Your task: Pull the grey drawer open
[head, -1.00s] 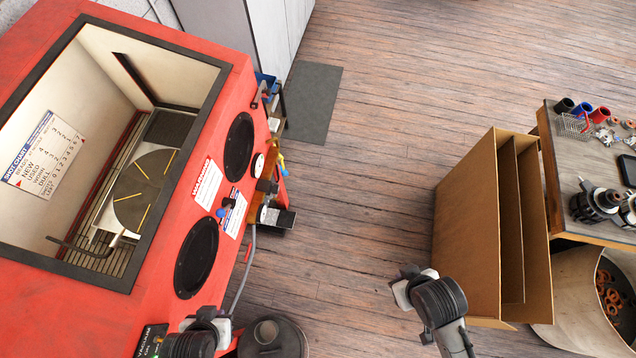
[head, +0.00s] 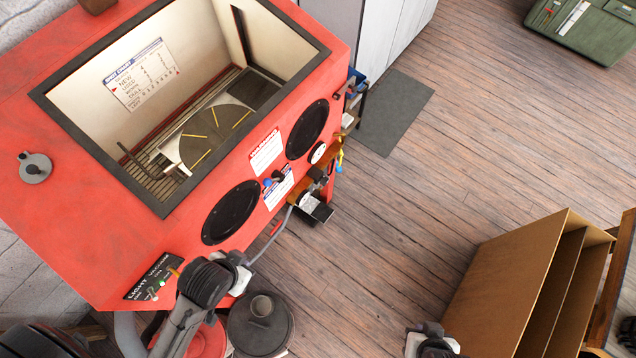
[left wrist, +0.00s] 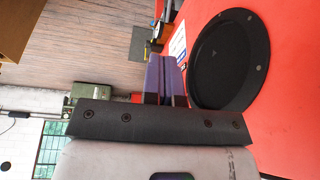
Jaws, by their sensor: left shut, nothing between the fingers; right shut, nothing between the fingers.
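I cannot make out a grey drawer in either view. A grey-white cabinet (head: 385,45) stands behind the red blasting cabinet, cut by the top edge of the head view; no drawer front or handle is visible on it. My left gripper (left wrist: 166,80) is shut and empty, close beside the red cabinet's front and a black round glove port (left wrist: 230,58). In the head view, my left arm is in front of that cabinet's lower front. My right gripper (head: 420,343) is shut and empty at the bottom edge, left of the cardboard box; its fingers show only partly.
The red blasting cabinet (head: 75,195) fills the left. A dark lidded canister (head: 262,325) stands below it. A cardboard box (head: 505,285) stands at the lower right. A green chest (head: 590,28) is at the top right. The wooden floor between is clear, with a grey mat (head: 395,115).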

